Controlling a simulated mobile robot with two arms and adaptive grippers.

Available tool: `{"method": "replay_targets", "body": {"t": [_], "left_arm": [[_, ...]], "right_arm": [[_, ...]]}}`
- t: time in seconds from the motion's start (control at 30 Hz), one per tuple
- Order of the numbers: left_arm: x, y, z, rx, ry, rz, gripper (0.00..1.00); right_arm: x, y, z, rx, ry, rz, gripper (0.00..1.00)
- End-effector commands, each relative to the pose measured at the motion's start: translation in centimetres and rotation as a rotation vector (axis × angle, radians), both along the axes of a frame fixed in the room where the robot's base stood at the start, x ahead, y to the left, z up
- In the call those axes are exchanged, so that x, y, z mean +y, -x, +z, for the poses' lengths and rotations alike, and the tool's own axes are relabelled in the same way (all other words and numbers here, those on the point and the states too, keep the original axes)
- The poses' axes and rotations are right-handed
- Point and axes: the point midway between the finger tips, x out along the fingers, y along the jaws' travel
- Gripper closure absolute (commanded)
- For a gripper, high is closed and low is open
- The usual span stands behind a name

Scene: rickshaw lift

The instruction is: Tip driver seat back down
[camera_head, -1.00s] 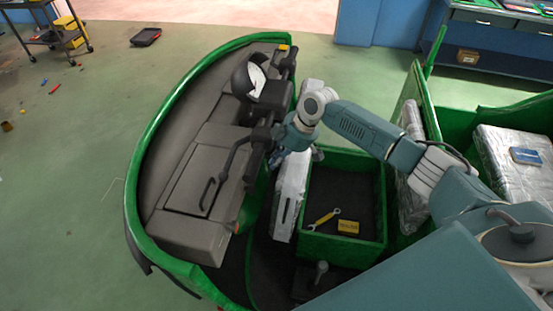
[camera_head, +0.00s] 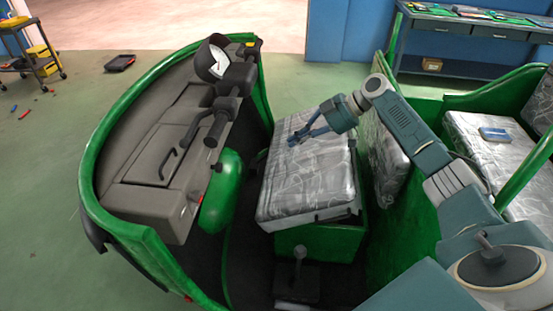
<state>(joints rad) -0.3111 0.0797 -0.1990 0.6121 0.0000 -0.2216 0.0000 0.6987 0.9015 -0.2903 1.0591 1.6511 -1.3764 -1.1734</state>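The driver seat (camera_head: 310,185) is a grey cushion wrapped in clear, wrinkled plastic. It lies across the top of the green seat box (camera_head: 322,243) and hides the box's inside. It looks nearly flat; I cannot tell whether it rests fully on the box rim. My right gripper (camera_head: 297,140) is over the far part of the cushion, with its blue fingers pointing left and down. It is at or just above the plastic; contact is unclear, and so is the gap between the fingers. My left gripper is not in view.
The grey dashboard with handlebar (camera_head: 205,125) and round gauge (camera_head: 213,62) stands left of the seat. A green rounded part (camera_head: 222,190) lies between them. A lever (camera_head: 299,262) rises from the floor in front of the box. The wrapped rear seat (camera_head: 490,150) is at right.

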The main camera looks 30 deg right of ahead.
Motion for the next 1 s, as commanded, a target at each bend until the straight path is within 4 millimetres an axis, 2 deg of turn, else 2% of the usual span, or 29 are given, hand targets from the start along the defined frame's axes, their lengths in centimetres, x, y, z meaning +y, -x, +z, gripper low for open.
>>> {"method": "replay_targets", "body": {"t": [0.03,0.1,0.3,0.4,0.57,1.0], "left_arm": [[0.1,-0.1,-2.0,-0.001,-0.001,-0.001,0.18],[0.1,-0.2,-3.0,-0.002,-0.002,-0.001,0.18],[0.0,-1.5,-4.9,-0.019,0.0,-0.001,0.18],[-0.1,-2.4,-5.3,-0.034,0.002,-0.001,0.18],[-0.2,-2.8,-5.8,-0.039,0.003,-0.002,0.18],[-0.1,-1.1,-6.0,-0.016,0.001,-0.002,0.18]], "right_arm": [[-1.3,0.4,-1.2,0.001,0.006,-0.003,1.0],[-2.7,1.2,-1.6,0.002,0.007,-0.003,1.0],[-5.8,3.4,-2.8,0.005,0.008,-0.002,1.0],[-6.7,4.2,-3.2,0.004,0.007,0.0,1.0],[-7.6,4.8,-3.5,0.004,0.007,-0.001,1.0],[-7.9,5.0,-3.6,0.005,0.008,0.001,1.0]]}}
